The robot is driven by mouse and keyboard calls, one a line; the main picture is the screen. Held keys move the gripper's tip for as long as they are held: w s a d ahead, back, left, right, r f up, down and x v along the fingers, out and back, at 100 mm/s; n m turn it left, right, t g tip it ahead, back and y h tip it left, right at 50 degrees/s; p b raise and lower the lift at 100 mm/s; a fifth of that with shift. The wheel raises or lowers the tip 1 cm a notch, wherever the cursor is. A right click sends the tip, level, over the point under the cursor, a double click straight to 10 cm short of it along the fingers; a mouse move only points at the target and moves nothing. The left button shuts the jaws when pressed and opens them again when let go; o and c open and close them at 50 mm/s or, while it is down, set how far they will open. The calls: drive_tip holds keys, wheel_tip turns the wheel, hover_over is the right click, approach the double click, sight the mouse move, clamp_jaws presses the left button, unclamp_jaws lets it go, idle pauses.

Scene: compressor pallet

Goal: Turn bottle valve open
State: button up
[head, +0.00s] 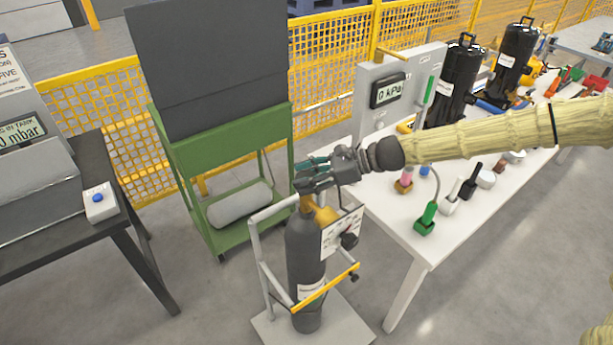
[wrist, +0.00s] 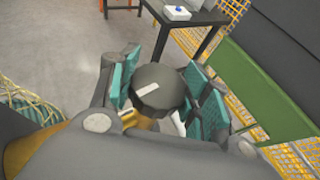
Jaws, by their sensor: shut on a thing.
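A dark grey gas bottle (head: 305,258) stands upright on a wheeled trolley (head: 257,250) in the middle of the head view. In the head view the fingers mostly hide the handwheel.
A white table (head: 420,240) with tools, black cylinders (head: 455,85) and a gauge box reading 0 kPa (head: 388,90) stands right. A green cart (head: 215,150) stands behind. A dark table (head: 60,240) with a blue-button box (head: 98,199) is left.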

drive_tip(key=n+g, duration=0.4)
drive_tip(key=shift+w+g+h, duration=0.1)
drive_tip(key=shift+g+h, duration=0.2)
drive_tip(key=n+g+h, duration=0.1)
drive_tip(key=n+g, duration=0.1)
drive_tip(key=n+g+h+b, duration=0.1)
drive_tip(key=n+g, duration=0.1)
drive_tip(key=shift+f+n+g+h, duration=0.1)
drive_tip(key=shift+n+g+h, duration=0.2)
drive_tip(key=n+g+h+b, duration=0.1)
drive_tip(key=n+g+h, duration=0.1)
drive_tip(key=n+h, duration=0.1)
drive_tip(key=shift+n+g, duration=0.3)
drive_tip(key=n+g+h+b, duration=0.1)
drive_tip(key=n+h, duration=0.2)
drive_tip(key=h, duration=0.1)
drive_tip(key=shift+a+n+g, duration=0.1)
drive_tip(key=shift+n+g, duration=0.3)
drive_tip(key=shift+n+h, duration=0.8)
drive_tip(key=shift+h, duration=0.3)
drive_tip(key=n+h+p, duration=0.1)
drive_tip(key=n+h, duration=0.1)
drive_tip(key=h, duration=0.1)
drive_tip(key=shift+r+p, duration=0.35)
drive_tip(key=shift+p, duration=0.05)
drive_tip(key=shift+n+h+p, duration=1)
drive_tip(key=shift+n, duration=0.1)
drive_tip(key=shift+f+n+t+h+p, duration=0.15)
drive_tip(key=shift+n+t+h+p, duration=0.2)
drive_tip(key=shift+p, duration=0.2)
